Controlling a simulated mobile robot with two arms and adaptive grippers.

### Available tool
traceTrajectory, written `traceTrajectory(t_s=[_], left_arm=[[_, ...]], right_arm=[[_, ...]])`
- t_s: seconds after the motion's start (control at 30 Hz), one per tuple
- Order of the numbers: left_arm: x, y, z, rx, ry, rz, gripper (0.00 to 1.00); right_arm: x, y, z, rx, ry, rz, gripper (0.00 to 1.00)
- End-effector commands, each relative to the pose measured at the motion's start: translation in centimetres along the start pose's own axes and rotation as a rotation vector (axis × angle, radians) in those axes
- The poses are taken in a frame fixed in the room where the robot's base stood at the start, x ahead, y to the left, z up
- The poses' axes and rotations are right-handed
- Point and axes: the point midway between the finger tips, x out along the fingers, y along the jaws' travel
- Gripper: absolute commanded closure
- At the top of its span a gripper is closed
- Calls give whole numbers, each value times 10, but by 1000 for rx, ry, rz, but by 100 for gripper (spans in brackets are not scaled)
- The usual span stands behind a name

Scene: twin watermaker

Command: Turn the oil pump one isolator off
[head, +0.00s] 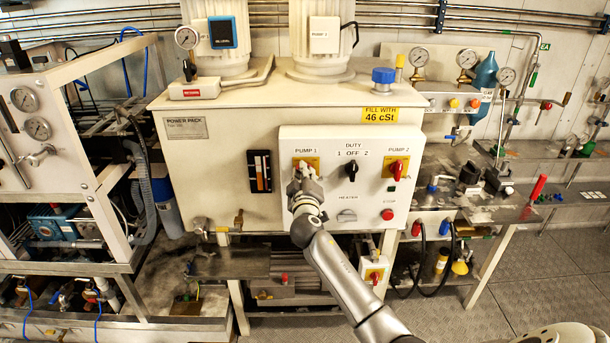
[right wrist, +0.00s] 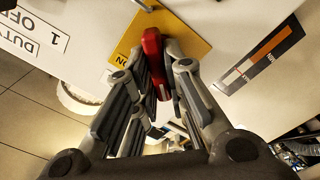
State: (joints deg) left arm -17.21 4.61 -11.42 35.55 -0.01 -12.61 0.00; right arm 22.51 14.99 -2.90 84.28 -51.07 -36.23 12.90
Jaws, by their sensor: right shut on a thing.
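The pump 1 isolator is a red rotary handle (right wrist: 153,62) on a yellow plate (right wrist: 185,25) in the right wrist view. In the head view its yellow plate (head: 314,161) shows under the "PUMP 1" label on the white control panel (head: 330,200), and my gripper hides most of the handle. My right gripper (head: 304,172) reaches the panel from below. In the right wrist view its two fingers (right wrist: 158,75) are closed on either side of the red handle. The left gripper does not show.
The pump 2 isolator (head: 397,168), a black duty switch (head: 352,171), a heater switch (head: 347,216) and a red stop button (head: 387,214) share the panel. A level gauge (head: 259,171) is left of the panel. A bench with valves (head: 470,180) stands at right.

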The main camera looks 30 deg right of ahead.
Motion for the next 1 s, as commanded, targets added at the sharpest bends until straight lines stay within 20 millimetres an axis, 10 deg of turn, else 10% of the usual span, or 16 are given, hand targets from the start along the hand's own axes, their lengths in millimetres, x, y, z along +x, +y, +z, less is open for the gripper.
traceTrajectory(t_s=[1.0], left_arm=[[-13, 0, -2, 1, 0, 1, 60]], right_arm=[[0, -6, 3, -712, -1, -2, 100]])
